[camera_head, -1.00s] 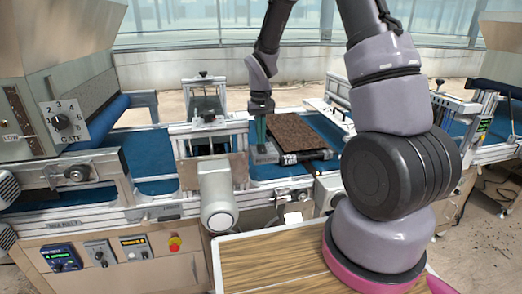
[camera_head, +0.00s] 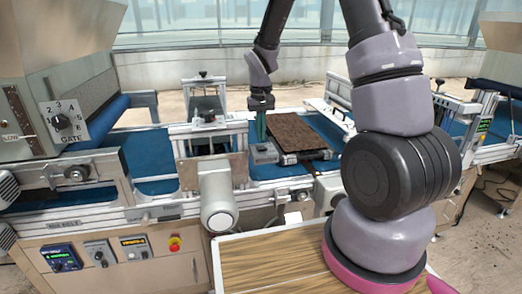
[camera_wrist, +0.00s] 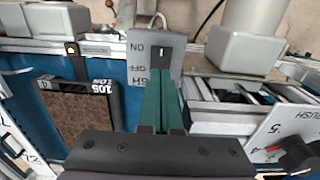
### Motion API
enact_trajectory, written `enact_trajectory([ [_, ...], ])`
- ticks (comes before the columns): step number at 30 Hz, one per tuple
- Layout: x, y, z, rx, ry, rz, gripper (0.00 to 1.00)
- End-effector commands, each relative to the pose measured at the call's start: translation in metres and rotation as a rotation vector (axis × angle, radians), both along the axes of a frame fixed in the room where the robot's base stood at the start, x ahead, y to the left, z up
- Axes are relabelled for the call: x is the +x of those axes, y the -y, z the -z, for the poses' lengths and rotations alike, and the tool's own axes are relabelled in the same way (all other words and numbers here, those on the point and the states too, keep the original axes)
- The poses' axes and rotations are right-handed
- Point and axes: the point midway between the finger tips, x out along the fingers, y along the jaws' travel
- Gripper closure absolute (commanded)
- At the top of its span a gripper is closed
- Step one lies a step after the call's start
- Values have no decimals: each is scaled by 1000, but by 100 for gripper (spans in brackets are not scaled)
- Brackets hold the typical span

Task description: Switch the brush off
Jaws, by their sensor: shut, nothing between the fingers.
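The brush switch box (camera_wrist: 140,56) is a small grey box in the wrist view, with ON and OFF marks and a partly hidden label ending in SH. Its dark switch (camera_wrist: 164,56) sits beside the marks, close to my fingertips. In the head view the box (camera_head: 264,154) stands on the conveyor's near side, left of the soil tray. My gripper (camera_head: 261,138) reaches down to it with teal fingers together and empty. The fingers (camera_wrist: 160,85) hide part of the box in the wrist view. I cannot tell whether they touch the switch, or its position.
A soil-filled tray (camera_head: 293,133) lies on the blue belt beside the switch box. A grey motor housing (camera_head: 218,200) juts out at the front of the machine. A control panel with a red knob (camera_head: 174,243) is at lower left. A wooden tabletop (camera_head: 270,268) is in front.

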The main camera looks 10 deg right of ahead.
Motion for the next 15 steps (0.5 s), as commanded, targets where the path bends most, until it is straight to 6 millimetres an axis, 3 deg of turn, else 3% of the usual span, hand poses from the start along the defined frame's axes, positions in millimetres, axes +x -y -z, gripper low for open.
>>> enact_trajectory([
  [15, 0, 0, -42, 0, 1, 1, 100],
])
